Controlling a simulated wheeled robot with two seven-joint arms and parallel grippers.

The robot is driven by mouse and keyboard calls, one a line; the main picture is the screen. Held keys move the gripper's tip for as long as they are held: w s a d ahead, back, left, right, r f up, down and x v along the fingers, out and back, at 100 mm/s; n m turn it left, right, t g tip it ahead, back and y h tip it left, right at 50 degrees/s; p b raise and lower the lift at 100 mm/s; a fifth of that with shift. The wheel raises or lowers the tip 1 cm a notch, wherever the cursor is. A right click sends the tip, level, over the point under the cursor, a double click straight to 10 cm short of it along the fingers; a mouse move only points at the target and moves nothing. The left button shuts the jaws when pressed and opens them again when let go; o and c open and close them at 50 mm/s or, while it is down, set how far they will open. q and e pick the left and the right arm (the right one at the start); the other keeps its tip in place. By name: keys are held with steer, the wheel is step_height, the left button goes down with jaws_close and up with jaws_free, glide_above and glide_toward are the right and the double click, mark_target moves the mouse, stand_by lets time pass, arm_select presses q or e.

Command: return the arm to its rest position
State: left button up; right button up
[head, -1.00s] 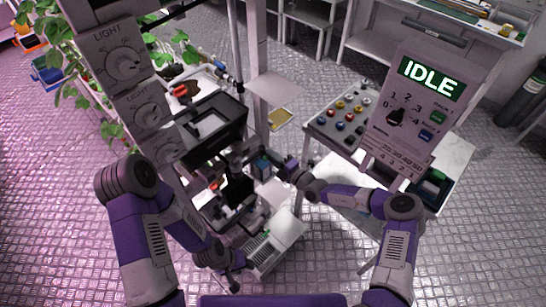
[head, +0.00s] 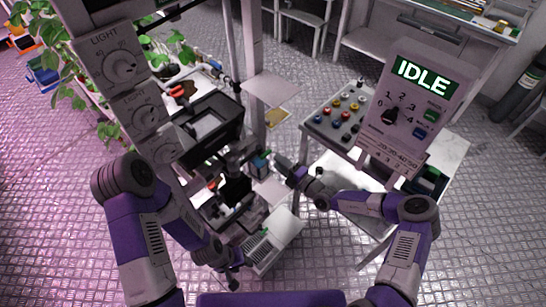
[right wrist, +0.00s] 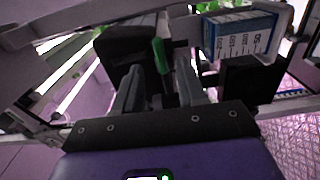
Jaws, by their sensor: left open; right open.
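My right arm (head: 345,200), purple and grey, reaches in from the right. Its gripper (head: 280,160) is beside the rack in the middle, close to a small blue box (head: 260,164). In the right wrist view the two grey fingers (right wrist: 160,88) stand apart with nothing clearly held between them. A green-handled item (right wrist: 161,56) shows beyond them, in front of a dark part. My left arm (head: 150,230) is folded at the left. Its gripper (head: 233,280) is low near the front, small and dark in the picture, beside a grey-white box.
A control panel reading IDLE (head: 424,76) and a button box (head: 340,118) stand at the right. A black tray (head: 205,125) and plants are on the left. A white and blue scale box (right wrist: 240,36) is close to the right gripper. The grey-white box (head: 270,243) stands on the floor.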

steer(key=shift+v, duration=1.05)
